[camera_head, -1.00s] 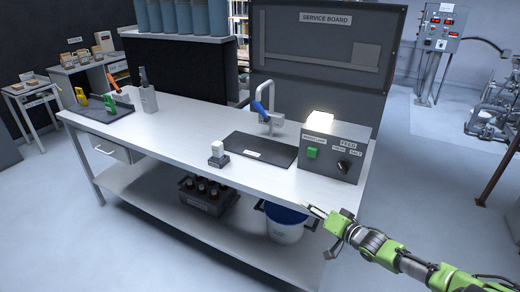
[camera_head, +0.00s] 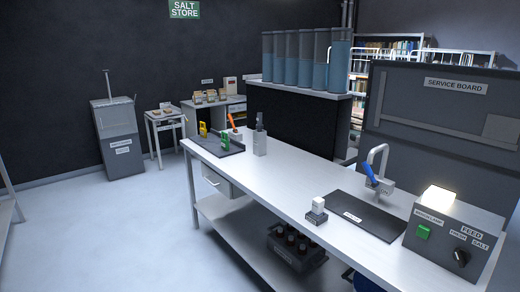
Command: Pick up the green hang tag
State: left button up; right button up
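The green hang tag (camera_head: 225,141) is small in the head view. It stands on the dark mat (camera_head: 208,150) at the far left end of the long workbench. A similar yellow tag (camera_head: 203,129) is on the same mat, to its left. An orange-handled thing (camera_head: 232,122) is just behind the green tag. Neither of my grippers shows in the view now.
The workbench (camera_head: 275,180) runs from far left to near right. A grey holder (camera_head: 260,142) stands right of the mat. A white block on a dark base (camera_head: 317,211), a tap (camera_head: 378,168) and the feed box (camera_head: 450,240) are nearer. Floor at left is clear.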

aim_at(225, 144)
jog(key=i+j+z, duration=0.25)
jog(key=i+z, duration=0.15)
jog(key=i, duration=0.2)
jog(key=i+j+z, duration=0.45)
jog(key=i, duration=0.1)
